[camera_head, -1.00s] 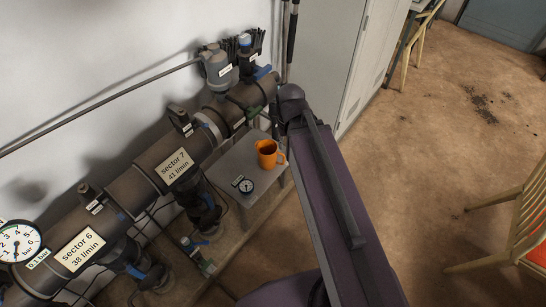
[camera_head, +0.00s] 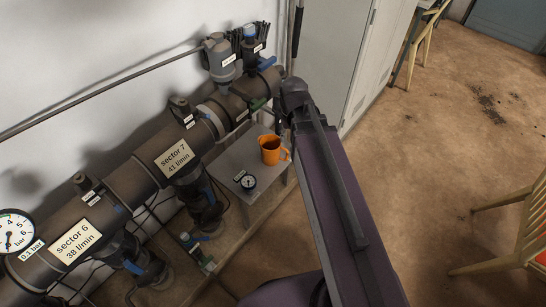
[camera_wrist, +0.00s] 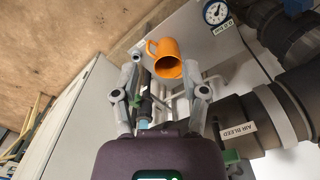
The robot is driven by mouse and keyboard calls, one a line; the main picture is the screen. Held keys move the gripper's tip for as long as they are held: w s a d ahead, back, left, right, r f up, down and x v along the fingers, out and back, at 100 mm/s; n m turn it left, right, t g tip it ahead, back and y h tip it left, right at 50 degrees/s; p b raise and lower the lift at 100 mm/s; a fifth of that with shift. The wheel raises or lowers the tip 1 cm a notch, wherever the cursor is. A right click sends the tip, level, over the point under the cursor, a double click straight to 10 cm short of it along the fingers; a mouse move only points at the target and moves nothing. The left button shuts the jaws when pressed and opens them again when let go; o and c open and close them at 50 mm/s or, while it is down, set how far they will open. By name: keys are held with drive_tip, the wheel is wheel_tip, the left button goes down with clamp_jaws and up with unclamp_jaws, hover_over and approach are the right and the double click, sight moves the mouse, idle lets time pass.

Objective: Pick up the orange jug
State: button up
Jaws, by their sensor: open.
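The orange jug (camera_head: 269,151) stands upright on a small grey bench (camera_head: 230,160) beside the large pipe, with its handle toward the right in the head view. In the wrist view the orange jug (camera_wrist: 168,62) shows beyond the fingers, near the middle top, its dark mouth facing the camera and its handle on the left. My gripper (camera_wrist: 168,80) is open and empty, with the jug apart from both fingers. In the head view my arm hides the area right of the jug, and the fingers are not clearly seen.
A thick pipe manifold with valves and a "sector 7" label (camera_head: 174,158) runs along the wall, left of the jug. A grey cabinet (camera_head: 335,60) stands behind. The floor at right is clear up to a chair (camera_head: 510,225).

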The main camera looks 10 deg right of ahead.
sight(287, 153)
drive_tip(key=shift+w+d+f+n+b, duration=0.5)
drive_tip(key=shift+w+f+n+b, duration=0.1)
drive_tip(key=shift+w+f+b, duration=2.15)
drive_tip(key=shift+w+d+f+n+b, duration=0.45)
drive_tip(key=shift+w+f+n+b, duration=0.15)
drive_tip(key=shift+w+f+b, duration=2.15)
drive_tip(key=shift+w+d+f+n+b, duration=0.55)
drive_tip(key=shift+w+f+b, duration=1.6)
drive_tip(key=shift+f+b, duration=1.1)
drive_tip(key=shift+f, duration=0.45)
wheel_tip(287, 153, down, 8)
drive_tip(key=b, duration=0.8)
drive_tip(key=shift+f, duration=0.2)
drive_tip(key=f+b, duration=0.3)
drive_tip(key=shift+d+f, duration=0.15)
drive_tip(key=shift+d, duration=0.2)
drive_tip(key=shift+f+b, duration=0.95)
drive_tip(key=shift+b, duration=0.15)
